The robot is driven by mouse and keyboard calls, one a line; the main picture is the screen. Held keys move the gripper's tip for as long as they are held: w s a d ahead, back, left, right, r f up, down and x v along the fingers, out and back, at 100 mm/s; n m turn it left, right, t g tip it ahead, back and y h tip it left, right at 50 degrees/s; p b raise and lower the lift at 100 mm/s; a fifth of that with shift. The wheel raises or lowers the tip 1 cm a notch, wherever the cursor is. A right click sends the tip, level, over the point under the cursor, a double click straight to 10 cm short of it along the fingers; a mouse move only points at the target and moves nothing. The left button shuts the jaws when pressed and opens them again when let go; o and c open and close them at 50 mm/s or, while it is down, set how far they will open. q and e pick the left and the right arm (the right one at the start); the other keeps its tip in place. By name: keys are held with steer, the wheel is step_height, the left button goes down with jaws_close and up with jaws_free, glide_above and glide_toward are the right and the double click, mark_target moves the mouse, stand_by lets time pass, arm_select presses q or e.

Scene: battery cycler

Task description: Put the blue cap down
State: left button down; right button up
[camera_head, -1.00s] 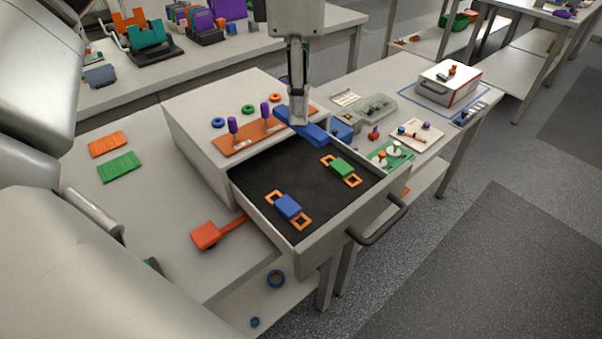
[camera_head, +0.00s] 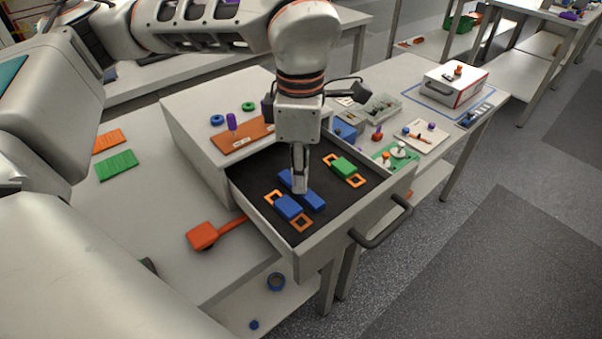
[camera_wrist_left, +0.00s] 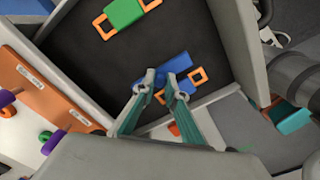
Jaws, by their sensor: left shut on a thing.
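The blue cap (camera_head: 314,200) is a plain long blue bar. My left gripper (camera_head: 299,189) is shut on its middle, hiding that part, and holds it inside the open drawer (camera_head: 333,253). The cap lies beside a blue block with orange square ends (camera_head: 288,207). I cannot tell whether the cap touches the drawer floor. In the left wrist view the cap (camera_wrist_left: 174,67) shows just beyond the fingertips (camera_wrist_left: 164,90), close to the orange-ended block (camera_wrist_left: 182,87). My right gripper is not in view.
A green block with orange ends (camera_head: 344,166) lies farther back in the drawer. The cabinet top (camera_head: 190,118) carries an orange board (camera_head: 236,139) and rings. A red-orange handled tool (camera_head: 203,236) lies left of the drawer. The drawer's back-left floor is fairly clear.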

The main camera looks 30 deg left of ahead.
arm_select(q)
steer(key=c, duration=2)
jaws_free()
steer(key=shift+f, duration=0.15)
steer(key=shift+c, duration=0.2)
step_height(320, 180, up, 12)
steer(key=p, duration=0.1)
steer(key=shift+r, duration=0.25)
